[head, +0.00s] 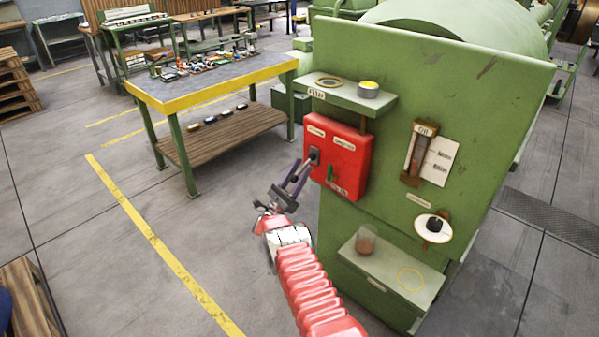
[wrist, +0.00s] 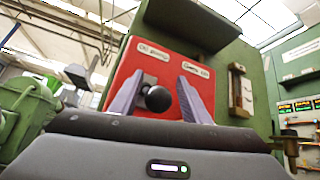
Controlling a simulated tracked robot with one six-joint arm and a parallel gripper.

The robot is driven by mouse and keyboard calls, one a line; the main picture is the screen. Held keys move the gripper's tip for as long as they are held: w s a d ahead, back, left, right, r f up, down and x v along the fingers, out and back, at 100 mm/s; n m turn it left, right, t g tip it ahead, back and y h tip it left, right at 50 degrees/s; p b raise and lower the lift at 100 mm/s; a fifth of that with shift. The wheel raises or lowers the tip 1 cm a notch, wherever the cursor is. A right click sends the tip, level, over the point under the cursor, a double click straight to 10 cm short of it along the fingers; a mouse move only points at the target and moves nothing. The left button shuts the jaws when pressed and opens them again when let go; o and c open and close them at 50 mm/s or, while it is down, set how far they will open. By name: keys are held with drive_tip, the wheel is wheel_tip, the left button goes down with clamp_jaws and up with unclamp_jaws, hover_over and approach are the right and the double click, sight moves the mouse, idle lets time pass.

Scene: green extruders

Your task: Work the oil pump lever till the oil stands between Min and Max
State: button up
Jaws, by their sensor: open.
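The red oil pump box (head: 342,158) is on the green machine's front; it also shows in the wrist view (wrist: 160,68). A dark lever plate (head: 315,155) is on its left part. In the wrist view the lever's round black knob (wrist: 157,98) points at the camera. My gripper (head: 300,170) is open in front of the lever; its purple fingers (wrist: 160,80) appear on either side of the knob, with gaps. I cannot tell the exact depth. The oil gauge (head: 418,154), beside a white Min/Max plate (head: 441,162), is to the right; its oil level is too small to read.
A shelf (head: 345,95) juts out above the red box, and a green switch (head: 330,174) is on it. A low ledge (head: 385,272) with a brownish glass (head: 366,240) is below. A yellow-edged table (head: 215,85) stands left.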

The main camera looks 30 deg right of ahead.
drive_tip(key=v, duration=1.4)
drive_tip(key=shift+w+d, duration=0.1)
idle(0.4)
